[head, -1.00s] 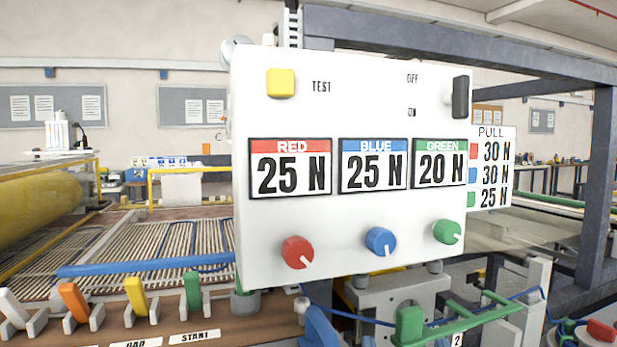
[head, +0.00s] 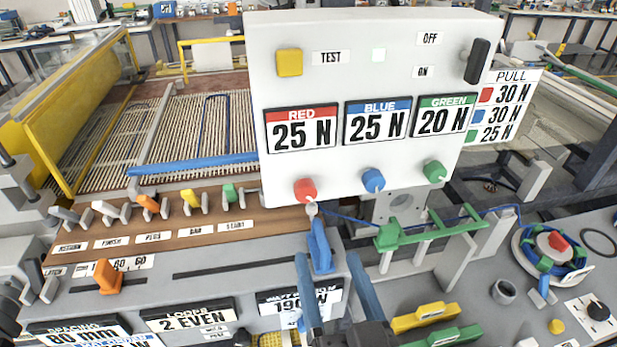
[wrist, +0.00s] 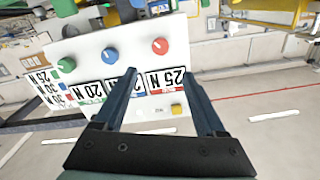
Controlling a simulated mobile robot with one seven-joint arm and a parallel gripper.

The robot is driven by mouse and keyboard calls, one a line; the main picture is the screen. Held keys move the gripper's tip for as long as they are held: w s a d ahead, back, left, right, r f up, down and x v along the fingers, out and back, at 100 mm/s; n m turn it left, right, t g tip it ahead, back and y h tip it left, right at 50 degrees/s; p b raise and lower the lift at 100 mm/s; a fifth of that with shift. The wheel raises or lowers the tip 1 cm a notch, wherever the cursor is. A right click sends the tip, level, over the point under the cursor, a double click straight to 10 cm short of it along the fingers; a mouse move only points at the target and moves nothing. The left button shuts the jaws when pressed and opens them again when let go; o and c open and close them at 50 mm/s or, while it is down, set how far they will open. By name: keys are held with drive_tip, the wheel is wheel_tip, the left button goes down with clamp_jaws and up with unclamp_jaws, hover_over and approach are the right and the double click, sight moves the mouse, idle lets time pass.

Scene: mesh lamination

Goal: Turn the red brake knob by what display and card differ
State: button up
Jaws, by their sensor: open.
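The red brake knob (head: 305,189) is at the lower left of the white control panel (head: 400,30), its pale mark pointing down and slightly right. It also shows in the wrist view (wrist: 159,46), beyond my fingertips. The red display (head: 301,129) above it reads 25 N. The PULL card (head: 508,105) at the panel's right reads 30 N for red, 30 N for blue and 25 N for green. My gripper (head: 327,256) is open and empty, below and in front of the panel, apart from the knob. It also shows in the wrist view (wrist: 162,72).
The blue knob (head: 373,180) and green knob (head: 433,171) sit right of the red one; their displays read 25 N and 20 N. A blue upright lever (head: 320,246) stands near my fingertips. A green bracket (head: 430,232) and an orange lever (head: 108,277) stand on the machine.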

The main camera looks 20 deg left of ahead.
sight(307, 194)
drive_tip(key=p+x, duration=0.4)
drive_tip(key=x, duration=0.9)
drive_tip(key=shift+s+p, duration=0.1)
drive_tip(key=shift+p, duration=0.3)
clamp_jaws()
